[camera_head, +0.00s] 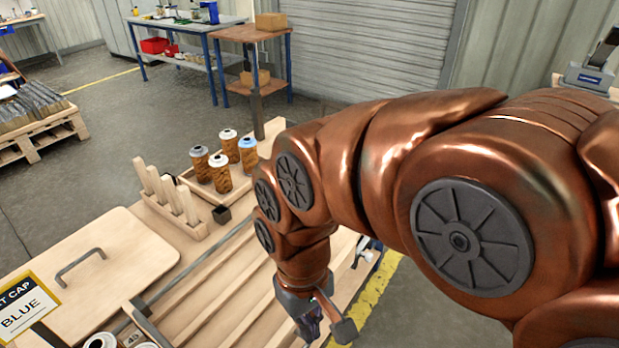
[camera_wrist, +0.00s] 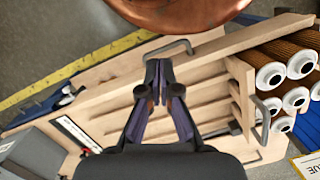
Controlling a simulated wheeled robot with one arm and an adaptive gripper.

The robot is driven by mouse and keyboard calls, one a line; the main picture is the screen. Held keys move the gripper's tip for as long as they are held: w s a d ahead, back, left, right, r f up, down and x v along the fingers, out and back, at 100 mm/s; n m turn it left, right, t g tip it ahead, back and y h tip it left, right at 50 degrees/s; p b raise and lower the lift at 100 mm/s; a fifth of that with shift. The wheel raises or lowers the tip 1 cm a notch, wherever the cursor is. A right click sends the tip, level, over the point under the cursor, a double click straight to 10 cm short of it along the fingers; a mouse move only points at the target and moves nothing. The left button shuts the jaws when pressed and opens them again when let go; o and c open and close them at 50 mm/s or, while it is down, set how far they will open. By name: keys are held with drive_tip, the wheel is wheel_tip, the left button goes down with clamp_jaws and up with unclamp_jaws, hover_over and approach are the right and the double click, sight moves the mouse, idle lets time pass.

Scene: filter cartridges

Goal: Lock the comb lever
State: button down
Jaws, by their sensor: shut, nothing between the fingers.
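My gripper (camera_head: 312,322) hangs low over the wooden slatted rack (camera_head: 215,305) at the bottom of the head view. In the wrist view its fingers (camera_wrist: 158,72) are together, with nothing between them. A grey bent bar (camera_wrist: 168,48) shows just beyond the fingertips; I cannot tell if they touch. The wrist view also shows the parallel wooden slats (camera_wrist: 205,92) beneath and beside the fingers. A second grey bent handle (camera_wrist: 263,115) is at the right. I cannot tell for sure which bar is the comb lever, or its lock state. My arm hides part of the rack.
A row of wooden pegs (camera_head: 171,200), standing cartridges (camera_head: 220,172) and a handled wooden lid (camera_head: 95,275) are left of my arm. A "BLUE" sign (camera_head: 25,312) stands lower left.

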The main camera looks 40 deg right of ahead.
drive_tip(key=w+a+f+m+t+y+b, duration=0.1)
drive_tip(key=w+a+m+y+b, duration=0.2)
drive_tip(key=w, duration=0.5)
drive_tip(key=w+a+f+m+t+y+b, duration=0.1)
drive_tip(key=w+m+y+b, duration=0.15)
drive_tip(key=w+b, duration=0.35)
drive_tip(key=w+d+m+t+y+b, duration=0.3)
drive_tip(key=w+d+m, duration=0.4)
drive_tip(key=w, duration=0.4)
drive_tip(key=w+d+f+m+t+b, duration=0.1)
drive_tip(key=w+d+m+t+b, duration=0.25)
drive_tip(key=d, duration=0.35)
drive_tip(key=w+d+f+m+t+b, duration=0.2)
drive_tip(key=w+d+m, duration=0.2)
drive_tip(key=d, duration=0.4)
drive_tip(key=s+d+f+m+t+h+b, duration=0.1)
drive_tip(key=d+m, duration=0.4)
drive_tip(key=d, duration=0.5)
drive_tip(key=s+d+f+m+t+h+b, duration=0.1)
drive_tip(key=d+f+m+t+b, duration=0.1)
drive_tip(key=d+f, duration=0.4)
drive_tip(key=d+m+t, duration=0.1)
drive_tip(key=d+m, duration=0.1)
drive_tip(key=d, duration=0.2)
drive_tip(key=shift+s+m, duration=0.15)
drive_tip(key=shift+m, duration=0.25)
drive_tip(key=shift+t, duration=0.25)
